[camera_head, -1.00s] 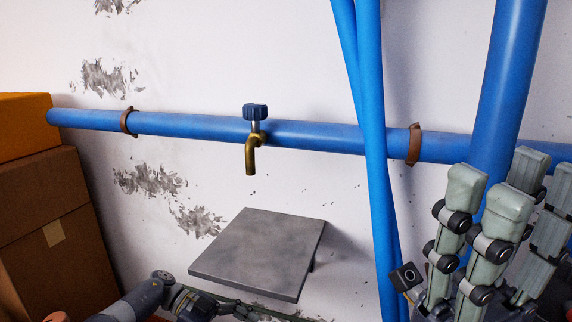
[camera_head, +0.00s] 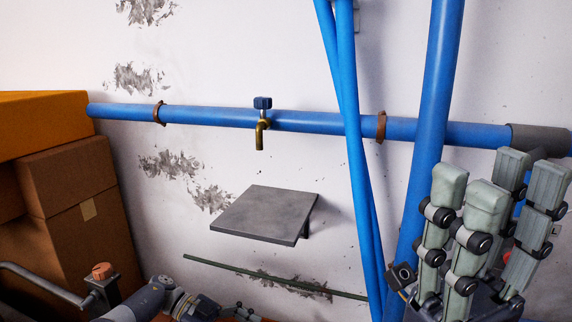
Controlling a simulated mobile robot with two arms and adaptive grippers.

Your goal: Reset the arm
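My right gripper (camera_head: 497,205) stands at the lower right with its pale, jointed fingers pointing up. The fingers are extended and spread, with nothing visible between them. It is in front of the wall and blue pipes and apart from the tap. My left arm comes in low at the bottom left. My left gripper (camera_head: 232,312) is at the bottom edge, partly cut off and small, below the grey shelf; its fingers are too unclear to judge.
A grey shelf (camera_head: 262,214) juts from the wall, bare. A brass tap (camera_head: 261,135) with a blue knob hangs from the horizontal blue pipe (camera_head: 215,117). Thick and thin upright blue pipes stand near my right gripper. Cardboard boxes (camera_head: 75,245) are stacked at the left.

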